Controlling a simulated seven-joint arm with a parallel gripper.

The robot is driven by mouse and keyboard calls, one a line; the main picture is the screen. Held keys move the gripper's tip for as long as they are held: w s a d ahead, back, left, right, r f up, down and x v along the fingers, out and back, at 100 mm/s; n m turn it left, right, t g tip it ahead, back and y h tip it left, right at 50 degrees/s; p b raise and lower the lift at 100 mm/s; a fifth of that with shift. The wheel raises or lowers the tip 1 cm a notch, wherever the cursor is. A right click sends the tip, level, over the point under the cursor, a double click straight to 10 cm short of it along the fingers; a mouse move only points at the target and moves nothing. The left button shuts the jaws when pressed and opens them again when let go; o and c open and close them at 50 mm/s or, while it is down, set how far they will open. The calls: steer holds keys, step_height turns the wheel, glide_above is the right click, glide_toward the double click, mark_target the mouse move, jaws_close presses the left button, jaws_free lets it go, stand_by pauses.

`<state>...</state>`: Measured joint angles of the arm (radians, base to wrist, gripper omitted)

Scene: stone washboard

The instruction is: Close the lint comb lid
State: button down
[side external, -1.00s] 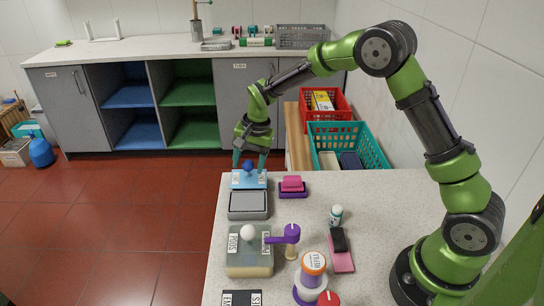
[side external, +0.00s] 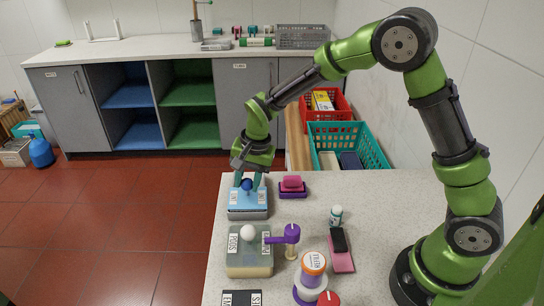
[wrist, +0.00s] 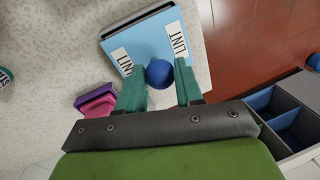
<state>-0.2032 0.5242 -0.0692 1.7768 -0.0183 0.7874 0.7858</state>
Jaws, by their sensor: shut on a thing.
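The lint comb lid (side external: 260,203) is light blue with white LINT labels and a round blue knob (wrist: 159,73). It lies over the grey lint comb box (side external: 248,216), whose grey front edge shows below it. In the wrist view the lid (wrist: 178,42) fills the upper middle, with a grey and dark edge of the box beyond it. I cannot tell whether the lid sits flush. My gripper (side external: 246,184) is above the lid with its teal fingers at the knob. In the wrist view my gripper (wrist: 160,82) has a finger on each side of the knob.
A pink block on a purple base (side external: 292,187) stands close to the right. A grey-green box with a white knob (side external: 249,260) and a purple handle (side external: 285,235) are nearer the camera. A small bottle (side external: 336,216) stands to the right. The counter's left edge is close.

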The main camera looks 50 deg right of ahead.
steer(key=shift+s+a, duration=0.5)
steer(key=shift+a, duration=0.05)
steer(key=c, duration=0.8)
jaws_free()
steer(key=shift+o, duration=0.2)
steer(key=shift+d, duration=0.1)
steer(key=shift+r, duration=0.2)
step_height(320, 180, up, 16)
steer(key=s+d, duration=0.1)
steer(key=s, duration=0.1)
steer(key=shift+s+d+r, duration=0.15)
steer(key=shift+s+d, duration=0.15)
steer(key=shift+d, duration=0.1)
